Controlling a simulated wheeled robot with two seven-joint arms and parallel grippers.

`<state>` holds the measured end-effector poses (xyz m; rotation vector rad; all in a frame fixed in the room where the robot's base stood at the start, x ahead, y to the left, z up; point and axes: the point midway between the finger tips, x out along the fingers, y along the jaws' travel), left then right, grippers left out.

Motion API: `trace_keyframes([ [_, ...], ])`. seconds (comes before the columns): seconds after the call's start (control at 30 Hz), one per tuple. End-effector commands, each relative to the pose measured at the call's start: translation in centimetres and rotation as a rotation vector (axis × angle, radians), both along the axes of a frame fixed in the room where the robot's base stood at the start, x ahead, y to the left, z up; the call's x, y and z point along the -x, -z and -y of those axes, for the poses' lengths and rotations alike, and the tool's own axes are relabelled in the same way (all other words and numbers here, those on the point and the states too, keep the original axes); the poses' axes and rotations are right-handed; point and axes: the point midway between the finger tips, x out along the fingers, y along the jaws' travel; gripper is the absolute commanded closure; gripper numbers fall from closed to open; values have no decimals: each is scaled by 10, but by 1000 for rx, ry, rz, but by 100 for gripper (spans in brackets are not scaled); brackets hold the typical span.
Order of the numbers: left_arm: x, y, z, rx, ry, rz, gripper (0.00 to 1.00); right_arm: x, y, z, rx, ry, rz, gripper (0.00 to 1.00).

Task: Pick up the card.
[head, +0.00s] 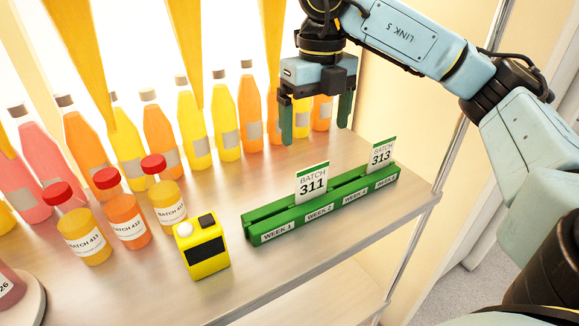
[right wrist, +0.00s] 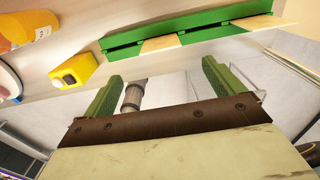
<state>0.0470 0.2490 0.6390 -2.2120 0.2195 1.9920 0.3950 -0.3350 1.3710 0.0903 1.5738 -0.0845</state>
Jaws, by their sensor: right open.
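A white card with a green top edge, marked BATCH 311 (head: 312,185), stands upright in the green holder (head: 250,222), above the WEEK 2 label. A similar card marked 313 (head: 382,154) stands at the holder's right end. The holder also shows at the top of the right wrist view (right wrist: 205,22), where I cannot make out the card faces. My right gripper (head: 316,122) is open and empty, fingers pointing down, above and behind the holder in the head view, apart from both cards. It also shows in the right wrist view (right wrist: 160,85). My left gripper is not in view.
A yellow device (head: 202,248) with a white knob stands left of the holder. Several red-capped sample bottles (head: 128,222) stand further left. A row of tall juice bottles (head: 194,125) lines the back. The shelf's front edge (head: 330,262) is near the holder; a metal post (head: 465,120) stands at right.

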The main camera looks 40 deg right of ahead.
Motion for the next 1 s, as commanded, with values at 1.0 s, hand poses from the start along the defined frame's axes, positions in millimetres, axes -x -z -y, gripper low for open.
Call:
trace_keyframes([
  [1.0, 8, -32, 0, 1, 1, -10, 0, -7, 129, 0, 4, 0, 0, 6],
])
